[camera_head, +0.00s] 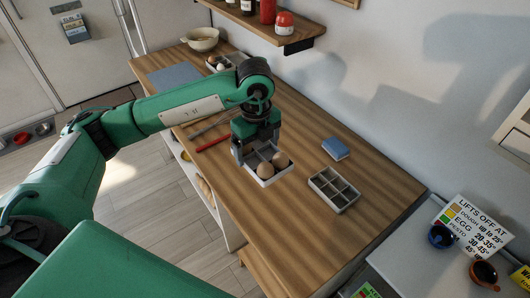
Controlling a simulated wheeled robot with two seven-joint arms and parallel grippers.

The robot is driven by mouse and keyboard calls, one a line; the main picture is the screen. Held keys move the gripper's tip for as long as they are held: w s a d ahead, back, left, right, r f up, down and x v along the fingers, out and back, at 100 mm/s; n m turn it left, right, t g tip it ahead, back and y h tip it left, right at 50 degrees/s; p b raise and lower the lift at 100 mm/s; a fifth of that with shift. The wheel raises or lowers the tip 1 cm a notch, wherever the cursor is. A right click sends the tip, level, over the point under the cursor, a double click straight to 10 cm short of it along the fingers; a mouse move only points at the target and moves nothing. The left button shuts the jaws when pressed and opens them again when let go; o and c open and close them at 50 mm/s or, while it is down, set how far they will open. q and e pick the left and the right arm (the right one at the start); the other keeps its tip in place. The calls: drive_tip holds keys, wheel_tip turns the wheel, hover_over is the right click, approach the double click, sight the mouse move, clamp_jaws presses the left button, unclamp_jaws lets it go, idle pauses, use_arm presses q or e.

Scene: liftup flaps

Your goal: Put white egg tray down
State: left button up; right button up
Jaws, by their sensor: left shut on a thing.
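The white egg tray (286,174) is on or just above the wooden counter, near the middle of the view; I cannot tell whether it touches the wood. Two brown eggs (265,169) show in its front cells. My left gripper (253,160) points down over the tray's far left side and is shut on it. The fingertips and the back cells are partly hidden by the gripper. My right gripper is not in view.
An empty grey divided tray (335,190) stands to the right on the counter (300,226), with a blue box (335,148) behind it. A red-handled tool (212,144) lies to the left. A wall shelf (268,36) overhangs the back. Bare wood lies in front.

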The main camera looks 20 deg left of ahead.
sight(255, 166)
use_arm(q)
drive_tip(key=shift+r, duration=0.45)
